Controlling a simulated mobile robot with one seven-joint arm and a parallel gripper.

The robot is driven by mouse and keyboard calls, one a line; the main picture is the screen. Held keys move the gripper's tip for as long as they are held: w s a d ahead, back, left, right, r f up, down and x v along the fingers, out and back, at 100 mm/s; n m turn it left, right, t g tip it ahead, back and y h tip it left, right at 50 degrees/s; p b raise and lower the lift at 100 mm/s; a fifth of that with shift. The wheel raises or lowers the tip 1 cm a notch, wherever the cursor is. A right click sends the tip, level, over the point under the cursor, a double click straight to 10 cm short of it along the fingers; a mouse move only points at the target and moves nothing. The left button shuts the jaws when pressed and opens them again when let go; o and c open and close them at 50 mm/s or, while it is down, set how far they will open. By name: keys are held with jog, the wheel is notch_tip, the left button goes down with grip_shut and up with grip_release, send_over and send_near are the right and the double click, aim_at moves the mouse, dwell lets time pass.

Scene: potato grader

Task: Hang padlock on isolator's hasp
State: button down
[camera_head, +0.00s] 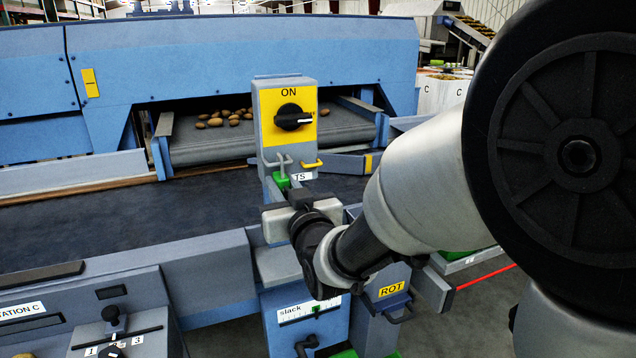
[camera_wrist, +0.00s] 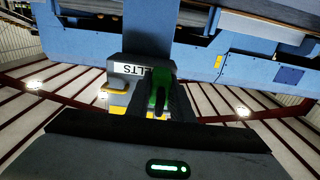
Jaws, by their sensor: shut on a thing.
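The isolator (camera_head: 267,145) is a grey box with a yellow plate marked ON and a black rotary switch (camera_head: 292,118). Grey metal loops (camera_head: 278,161), likely the hasp and the padlock's shackle, show at its lower front; I cannot tell whether they are linked. A yellow loop (camera_head: 306,164) sits to their right. The green padlock (camera_head: 281,181) is just below the grey loops. My gripper (camera_head: 290,190) is shut on it, in front of the isolator. In the wrist view the green padlock (camera_wrist: 158,94) shows between the dark fingers; its shackle is hidden.
A label ending in TS (camera_head: 301,177) is partly covered by my gripper. The dark belt (camera_head: 130,212) runs behind, with potatoes (camera_head: 225,117) on a roller conveyor. A control panel (camera_head: 115,325) is at lower left. A blue ROT bin (camera_head: 391,300) stands below my arm.

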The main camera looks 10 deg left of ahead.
jog(key=shift+f, duration=0.2)
jog(key=c, duration=1.5)
grip_release()
